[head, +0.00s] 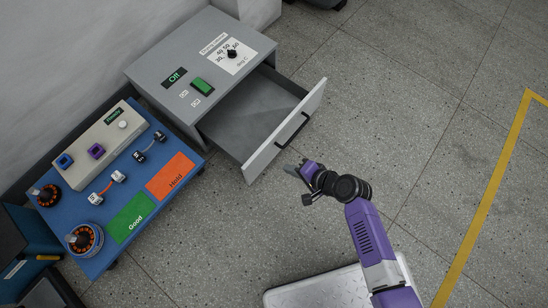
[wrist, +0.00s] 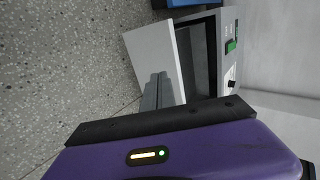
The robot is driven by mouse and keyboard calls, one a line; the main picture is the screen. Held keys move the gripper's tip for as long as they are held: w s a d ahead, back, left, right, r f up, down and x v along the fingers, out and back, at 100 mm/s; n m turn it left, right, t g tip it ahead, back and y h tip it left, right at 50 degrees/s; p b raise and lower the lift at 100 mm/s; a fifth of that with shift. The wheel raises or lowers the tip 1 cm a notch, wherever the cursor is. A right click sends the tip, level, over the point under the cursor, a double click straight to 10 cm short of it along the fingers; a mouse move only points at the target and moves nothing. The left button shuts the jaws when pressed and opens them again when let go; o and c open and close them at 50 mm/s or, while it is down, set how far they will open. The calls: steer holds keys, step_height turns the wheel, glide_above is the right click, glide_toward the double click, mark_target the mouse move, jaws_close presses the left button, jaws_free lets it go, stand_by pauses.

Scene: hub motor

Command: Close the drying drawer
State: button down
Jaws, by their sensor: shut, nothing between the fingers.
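The drying drawer (head: 240,118) is pulled out of the grey drying cabinet (head: 165,62) in the head view. Its inside looks empty. Its pale front panel (head: 262,152) has a dark bar handle (head: 292,131) on the outside. My gripper (head: 293,169) is shut and empty, close in front of the drawer front, below the handle in the picture. I cannot tell whether it touches the panel. In the wrist view, the grey fingers (wrist: 157,92) show against the pale drawer front (wrist: 150,58), and the open drawer gap (wrist: 199,62) lies behind it.
The cabinet top has an "Off" display (head: 174,76), a green switch (head: 202,87) and a dial (head: 232,54). A blue workbench (head: 95,220) with motors, parts and orange and green mats stands at left. Speckled floor to the right is open, with a yellow line (head: 490,205).

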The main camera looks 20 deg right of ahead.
mark_target(259, 155)
steer(key=b+x, duration=0.1)
steer(key=x, duration=0.3)
steer(key=r+b+x, duration=0.1)
steer(key=b+x, duration=0.1)
steer(key=x, duration=0.2)
steer(key=w+b+x, duration=0.1)
steer(key=b+x, duration=0.1)
steer(key=x, duration=0.1)
steer(key=shift+w+a+f, duration=0.1)
steer(key=shift+w+a, duration=0.2)
steer(key=shift+a, duration=0.15)
steer(key=shift+w+a, duration=0.35)
steer(key=shift+w, duration=0.1)
